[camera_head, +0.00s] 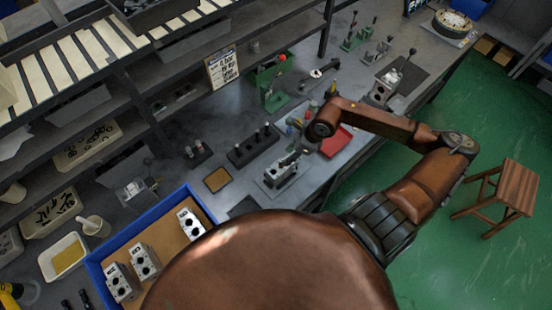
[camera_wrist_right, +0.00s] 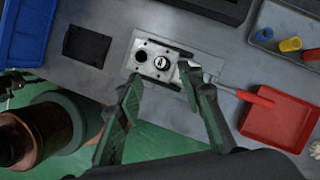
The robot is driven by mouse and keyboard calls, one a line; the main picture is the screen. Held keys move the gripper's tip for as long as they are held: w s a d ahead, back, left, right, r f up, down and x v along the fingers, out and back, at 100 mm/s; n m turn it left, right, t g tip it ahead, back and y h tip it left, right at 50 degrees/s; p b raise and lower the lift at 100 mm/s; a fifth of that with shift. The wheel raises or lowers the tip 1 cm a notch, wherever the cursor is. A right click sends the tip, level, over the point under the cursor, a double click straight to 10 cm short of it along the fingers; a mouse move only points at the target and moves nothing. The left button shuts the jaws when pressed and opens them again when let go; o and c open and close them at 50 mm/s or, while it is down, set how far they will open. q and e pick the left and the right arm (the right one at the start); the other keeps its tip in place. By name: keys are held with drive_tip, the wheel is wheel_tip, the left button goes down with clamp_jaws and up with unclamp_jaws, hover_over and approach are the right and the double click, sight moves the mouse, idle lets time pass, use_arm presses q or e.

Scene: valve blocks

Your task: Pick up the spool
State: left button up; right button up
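A pale metal valve block (camera_wrist_right: 155,62) sits on a light plate in the right wrist view. It has a dark round bore on its left and a bright round part (camera_wrist_right: 162,62), which may be the spool's end, to the right. The block also shows on the bench in the head view (camera_head: 281,174). My right gripper (camera_wrist_right: 160,78) is open, with its two fingers apart on either side of the block's near part. I cannot tell whether either finger touches it. My left gripper is not in view.
A red tray (camera_wrist_right: 279,118) lies right of the block. A black rack with upright pins (camera_head: 252,146) stands behind it. A blue-rimmed bin (camera_head: 98,273) holds several more blocks. A dark pad (camera_wrist_right: 86,46) lies left of the block. A wooden stool (camera_head: 508,190) stands on the green floor.

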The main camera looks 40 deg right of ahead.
sight(281, 167)
drive_tip(key=shift+w+a+f, duration=0.3)
drive_tip(key=shift+w+f, duration=0.25)
drive_tip(key=shift+f, duration=0.15)
wheel_tip(281, 167, down, 2)
drive_tip(key=shift+s+f+p, duration=0.1)
drive_tip(key=shift+f+p, duration=0.1)
drive_tip(key=shift+p, duration=0.35)
drive_tip(key=x, duration=0.2)
drive_tip(key=shift+f, duration=0.3)
drive_tip(key=shift+w+a+f+p, duration=0.15)
drive_tip(key=shift+w+f+p, duration=0.15)
drive_tip(key=shift+f, duration=0.25)
drive_tip(key=shift+s, duration=0.1)
drive_tip(key=c, duration=0.7)
clamp_jaws()
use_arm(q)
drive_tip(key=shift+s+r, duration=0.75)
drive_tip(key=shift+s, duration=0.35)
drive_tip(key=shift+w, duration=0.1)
